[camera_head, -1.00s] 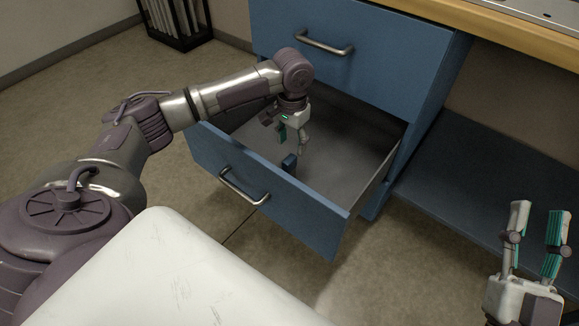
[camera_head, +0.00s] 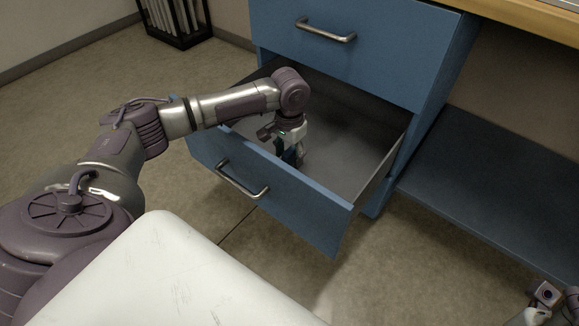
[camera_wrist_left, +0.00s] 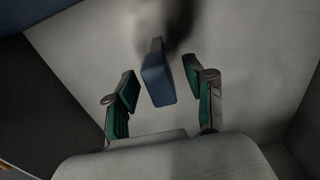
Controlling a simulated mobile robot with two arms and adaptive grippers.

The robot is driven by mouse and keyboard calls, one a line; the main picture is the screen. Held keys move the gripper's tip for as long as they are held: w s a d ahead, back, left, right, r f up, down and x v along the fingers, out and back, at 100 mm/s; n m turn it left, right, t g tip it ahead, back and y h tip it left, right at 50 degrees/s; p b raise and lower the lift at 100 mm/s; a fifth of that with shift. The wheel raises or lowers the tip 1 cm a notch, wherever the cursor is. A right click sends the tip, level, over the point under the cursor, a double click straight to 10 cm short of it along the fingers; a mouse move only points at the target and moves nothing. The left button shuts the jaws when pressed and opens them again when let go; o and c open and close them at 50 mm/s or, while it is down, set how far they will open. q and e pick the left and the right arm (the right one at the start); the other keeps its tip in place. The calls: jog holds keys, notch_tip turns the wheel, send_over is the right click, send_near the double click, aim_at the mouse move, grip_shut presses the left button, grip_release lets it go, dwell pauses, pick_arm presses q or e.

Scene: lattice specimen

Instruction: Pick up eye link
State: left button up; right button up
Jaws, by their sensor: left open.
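The eye link appears to be the small dark-blue block (camera_wrist_left: 158,80) standing on the grey drawer floor. In the left wrist view it sits between the two green-padded fingers of my left gripper (camera_wrist_left: 162,90), with a gap on each side. In the head view my left gripper (camera_head: 292,156) points down inside the open drawer, and the blue block (camera_head: 289,156) shows only partly behind and between the fingers. The gripper is open. My right gripper (camera_head: 547,296) is at the bottom right corner, cut off by the frame edge, with its fingers not clear.
The open lower drawer (camera_head: 290,215) has a blue front with a metal handle, close to my left arm. A shut drawer (camera_head: 355,45) is above it. The drawer floor to the right is bare. A blue shelf (camera_head: 490,185) and wooden worktop edge (camera_head: 500,22) lie to the right.

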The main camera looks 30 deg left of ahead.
pick_arm(q)
notch_tip(320, 180, down, 2)
grip_shut()
jog(key=shift+r, duration=0.1)
dwell(0.5)
